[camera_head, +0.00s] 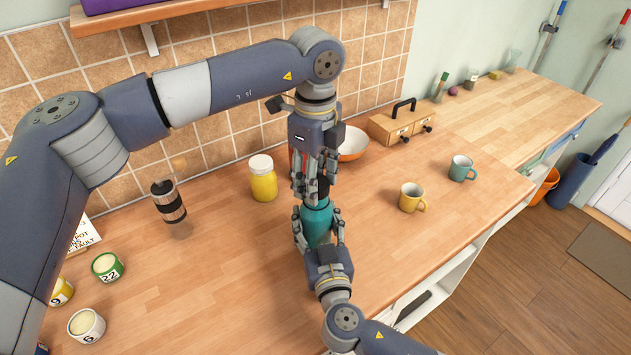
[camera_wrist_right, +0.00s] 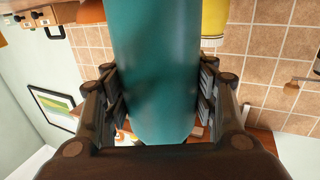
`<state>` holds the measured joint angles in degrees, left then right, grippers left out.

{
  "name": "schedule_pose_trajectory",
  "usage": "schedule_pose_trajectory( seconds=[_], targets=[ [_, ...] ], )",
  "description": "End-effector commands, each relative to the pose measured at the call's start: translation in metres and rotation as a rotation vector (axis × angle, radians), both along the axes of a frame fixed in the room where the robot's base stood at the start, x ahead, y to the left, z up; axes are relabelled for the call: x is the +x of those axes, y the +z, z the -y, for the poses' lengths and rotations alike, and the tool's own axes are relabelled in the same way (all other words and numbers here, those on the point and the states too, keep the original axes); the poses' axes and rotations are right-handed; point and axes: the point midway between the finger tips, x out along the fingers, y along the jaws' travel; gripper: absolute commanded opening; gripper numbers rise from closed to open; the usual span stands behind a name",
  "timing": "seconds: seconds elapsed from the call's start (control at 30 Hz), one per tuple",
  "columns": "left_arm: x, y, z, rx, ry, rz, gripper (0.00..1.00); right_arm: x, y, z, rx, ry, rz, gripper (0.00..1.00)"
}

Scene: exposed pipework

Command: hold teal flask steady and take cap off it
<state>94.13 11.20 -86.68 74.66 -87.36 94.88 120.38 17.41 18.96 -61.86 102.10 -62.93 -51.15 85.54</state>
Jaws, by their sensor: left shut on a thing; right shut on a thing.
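The teal flask (camera_head: 317,222) stands upright at the middle of the counter. My right gripper (camera_head: 318,232) reaches in from the front and is shut on its body. In the right wrist view the teal flask (camera_wrist_right: 155,70) fills the middle, with the finger pads of my right gripper (camera_wrist_right: 155,95) on both sides of it. My left gripper (camera_head: 314,190) points down from above and is shut around the flask's top, where the cap is. The cap is hidden by the fingers, so I cannot tell whether it is seated or loose.
A yellow jar (camera_head: 263,184) stands left of the flask, with an orange bowl (camera_head: 352,144) behind. A yellow mug (camera_head: 411,199), teal mug (camera_head: 461,169) and wooden drawer box (camera_head: 398,124) are to the right. A dark press (camera_head: 169,203) and several tins stand left. The front counter is clear.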

Motion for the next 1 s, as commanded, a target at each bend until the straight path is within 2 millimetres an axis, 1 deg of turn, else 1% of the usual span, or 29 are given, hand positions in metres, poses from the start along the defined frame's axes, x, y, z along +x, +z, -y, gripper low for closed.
schedule_pose_trajectory(
  seconds=[0.13,0.47,0.57,0.8,0.9,1.0],
  targets=[
    [0.0,0.004,0.0,-0.001,-0.001,-0.001,0.15,0.0,0.001,0.0,0.0,0.001,0.002,0.0],
    [-0.001,0.005,0.0,0.0,-0.001,-0.001,0.15,0.0,0.001,0.0,0.0,0.001,0.002,0.0],
    [0.0,0.011,0.001,0.0,-0.001,0.0,0.15,0.0,0.001,0.0,0.0,0.001,0.002,0.0],
    [0.0,0.04,0.001,0.0,-0.002,0.0,0.15,0.0,0.001,0.0,0.0,0.001,0.002,0.0],
    [0.0,0.045,0.001,0.001,-0.001,-0.001,0.15,0.0,0.001,0.0,0.0,0.001,0.002,0.0],
    [-0.001,0.044,0.0,0.0,-0.001,-0.001,0.15,0.0,0.001,0.0,0.0,0.001,0.002,0.0]
  ],
)
